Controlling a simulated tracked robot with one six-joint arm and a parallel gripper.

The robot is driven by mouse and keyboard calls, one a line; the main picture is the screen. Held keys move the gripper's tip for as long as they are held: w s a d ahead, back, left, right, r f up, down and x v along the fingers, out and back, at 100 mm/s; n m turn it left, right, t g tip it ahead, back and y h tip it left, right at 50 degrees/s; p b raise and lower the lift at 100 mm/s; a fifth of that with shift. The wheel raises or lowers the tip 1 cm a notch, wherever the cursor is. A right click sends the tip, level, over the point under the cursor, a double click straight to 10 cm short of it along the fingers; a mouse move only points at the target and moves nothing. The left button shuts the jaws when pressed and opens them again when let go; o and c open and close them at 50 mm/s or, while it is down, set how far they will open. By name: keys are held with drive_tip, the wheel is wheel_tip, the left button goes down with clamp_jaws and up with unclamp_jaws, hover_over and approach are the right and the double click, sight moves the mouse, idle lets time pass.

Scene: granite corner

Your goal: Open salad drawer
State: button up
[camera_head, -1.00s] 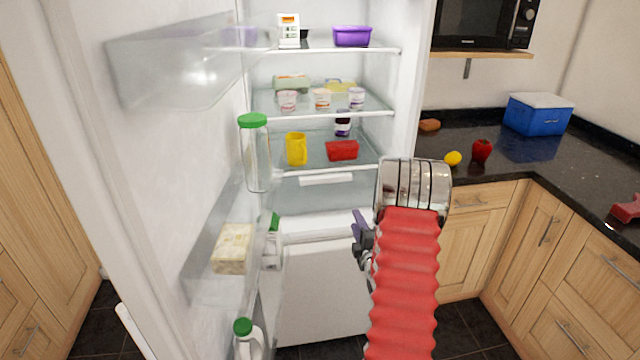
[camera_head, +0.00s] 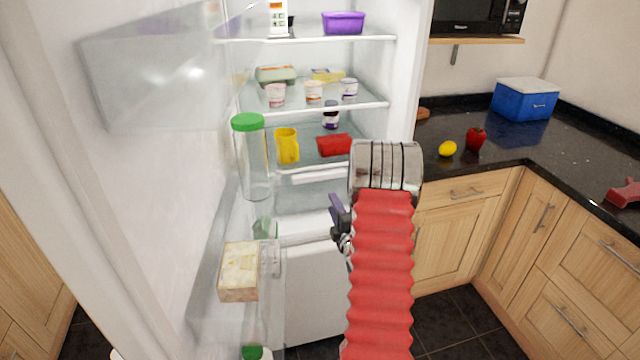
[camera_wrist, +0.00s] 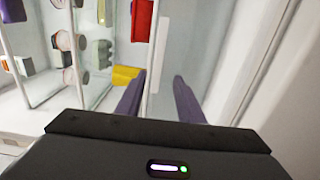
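The salad drawer (camera_head: 296,199) is a clear-fronted box under the lowest glass shelf of the open fridge. Its white handle strip (camera_head: 317,175) runs along the front's upper edge and looks shut. My gripper (camera_head: 338,222) is in front of the fridge's lower right part, mostly hidden by my red arm. The pale handle strip (camera_wrist: 163,45) appears ahead of the fingertips; I see no contact.
The open fridge door (camera_head: 150,150) stands at left, its racks holding a green-lidded jar (camera_head: 255,165) and a pale block (camera_head: 239,268). A yellow mug (camera_head: 287,146) and red tub (camera_head: 334,145) stand above the drawer. A dark counter (camera_head: 500,148) is at right.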

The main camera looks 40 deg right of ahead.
sight(320, 179)
drive_tip(key=shift+w, duration=0.1)
drive_tip(key=shift+x, duration=6.8)
drive_tip(key=shift+c, duration=0.3)
drive_tip(key=shift+f, duration=0.15)
drive_tip(key=c, duration=0.7)
clamp_jaws()
drive_tip(key=shift+a+f, duration=0.1)
drive_tip(key=shift+f, duration=0.05)
